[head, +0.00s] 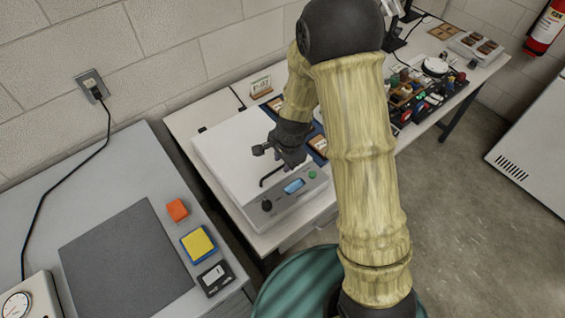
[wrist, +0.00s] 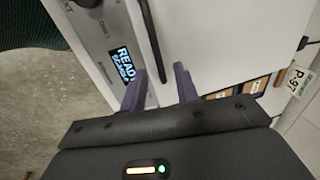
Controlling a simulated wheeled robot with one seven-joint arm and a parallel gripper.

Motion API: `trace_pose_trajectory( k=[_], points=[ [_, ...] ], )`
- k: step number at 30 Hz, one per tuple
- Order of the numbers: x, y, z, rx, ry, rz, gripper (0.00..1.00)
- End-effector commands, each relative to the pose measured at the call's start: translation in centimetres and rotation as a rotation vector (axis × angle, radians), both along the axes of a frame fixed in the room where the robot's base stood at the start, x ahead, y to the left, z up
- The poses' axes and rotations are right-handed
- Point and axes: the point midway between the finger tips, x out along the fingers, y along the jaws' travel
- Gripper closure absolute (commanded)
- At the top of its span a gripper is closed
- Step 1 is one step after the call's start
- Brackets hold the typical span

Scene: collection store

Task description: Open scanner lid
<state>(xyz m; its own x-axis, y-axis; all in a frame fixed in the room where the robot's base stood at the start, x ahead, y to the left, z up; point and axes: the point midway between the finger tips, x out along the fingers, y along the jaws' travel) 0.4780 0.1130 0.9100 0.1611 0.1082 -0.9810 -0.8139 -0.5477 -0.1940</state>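The scanner is a low white box with a flat white lid (head: 228,148) that lies closed. A black bar handle (head: 270,176) runs along the lid's front edge, and a grey panel (head: 298,190) with a small lit display is below it. My gripper (head: 290,163) is above the handle's right part. In the wrist view my gripper (wrist: 161,78) has its two purple fingers apart. The handle (wrist: 150,40) ends in the gap between them in the picture; I cannot tell whether they touch it. The display (wrist: 122,65) reads "READY". My arm hides the scanner's right back part.
A grey table (head: 150,150) on the left holds a dark mat (head: 125,260), an orange block (head: 177,210), a yellow-and-blue block (head: 198,244) and a black device (head: 215,278). A label card (head: 261,87) stands behind the scanner. A cluttered rack (head: 420,95) is to the right.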

Motion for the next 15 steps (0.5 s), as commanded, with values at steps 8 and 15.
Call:
trace_pose_trajectory(
  k=[8, 15],
  points=[
    [0.28, 0.19, -1.56, 0.001, -0.001, -0.001, 0.69],
    [0.27, 0.18, -1.55, 0.001, -0.001, -0.001, 0.79]
  ],
)
